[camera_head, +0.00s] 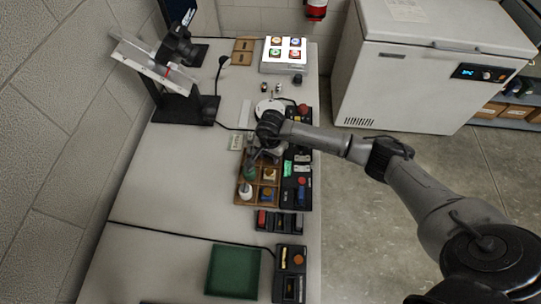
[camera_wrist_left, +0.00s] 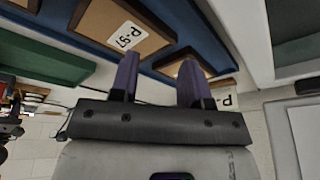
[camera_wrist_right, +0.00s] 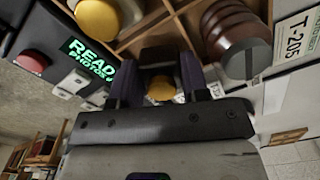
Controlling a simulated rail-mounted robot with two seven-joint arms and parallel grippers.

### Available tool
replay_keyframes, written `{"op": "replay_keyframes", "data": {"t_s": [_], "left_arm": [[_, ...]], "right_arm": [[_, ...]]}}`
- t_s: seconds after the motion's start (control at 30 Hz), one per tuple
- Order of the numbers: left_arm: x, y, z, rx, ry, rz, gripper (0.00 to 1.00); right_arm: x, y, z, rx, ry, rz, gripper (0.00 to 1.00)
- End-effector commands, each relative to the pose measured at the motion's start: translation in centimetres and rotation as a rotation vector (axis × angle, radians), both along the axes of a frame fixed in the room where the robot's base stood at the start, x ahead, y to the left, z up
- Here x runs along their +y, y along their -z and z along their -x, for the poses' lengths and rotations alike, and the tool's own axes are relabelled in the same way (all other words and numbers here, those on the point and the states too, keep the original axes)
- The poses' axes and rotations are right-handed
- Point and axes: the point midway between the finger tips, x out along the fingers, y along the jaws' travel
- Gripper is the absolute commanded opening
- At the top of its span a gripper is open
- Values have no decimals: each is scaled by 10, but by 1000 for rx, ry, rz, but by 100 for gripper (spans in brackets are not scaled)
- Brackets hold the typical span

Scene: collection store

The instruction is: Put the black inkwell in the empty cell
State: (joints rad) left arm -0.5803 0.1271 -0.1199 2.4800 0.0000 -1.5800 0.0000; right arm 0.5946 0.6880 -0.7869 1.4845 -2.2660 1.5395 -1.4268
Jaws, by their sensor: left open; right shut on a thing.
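The wooden crate with cells (camera_head: 257,205) stands on the table under my right gripper (camera_head: 258,154), and its dividers (camera_wrist_right: 172,12) show in the right wrist view. My right gripper (camera_wrist_right: 160,82) is shut on a small gold-capped thing (camera_wrist_right: 160,90), taken as the black inkwell; its body is mostly hidden between the fingers. It is over the crate; I cannot tell whether it touches the bottom.
Dark devices with buttons (camera_head: 299,190) stand along the crate's right side. A lit panel (camera_head: 288,48) is at the back and a green tray (camera_head: 233,272) at the front. A label-bearing box (camera_wrist_left: 125,32) is near my left gripper.

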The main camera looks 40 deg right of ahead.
Motion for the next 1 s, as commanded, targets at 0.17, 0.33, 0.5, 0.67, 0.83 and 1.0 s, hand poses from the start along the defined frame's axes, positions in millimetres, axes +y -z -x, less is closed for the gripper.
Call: {"op": "replay_keyframes", "data": {"t_s": [0.17, 0.33, 0.5, 0.67, 0.83, 1.0], "left_arm": [[-1, 1, 0, 0, -4, 5, 43], [-3, 1, 0, 0, -7, 11, 43], [-4, 4, 0, 1, -8, 13, 43], [-4, 4, 0, 1, -8, 12, 43], [-2, 2, 0, 0, -5, 8, 43], [-1, -2, 0, -1, -2, 2, 43]], "right_arm": [[0, 7, 0, -1, 0, -1, 16], [0, 8, 0, 0, 0, 0, 16], [0, 10, 0, 0, 0, 0, 46], [0, 10, 0, 0, 0, 0, 52], [0, 9, 0, 0, 0, -1, 52], [-1, -7, -1, -4, -1, 1, 52]]}}
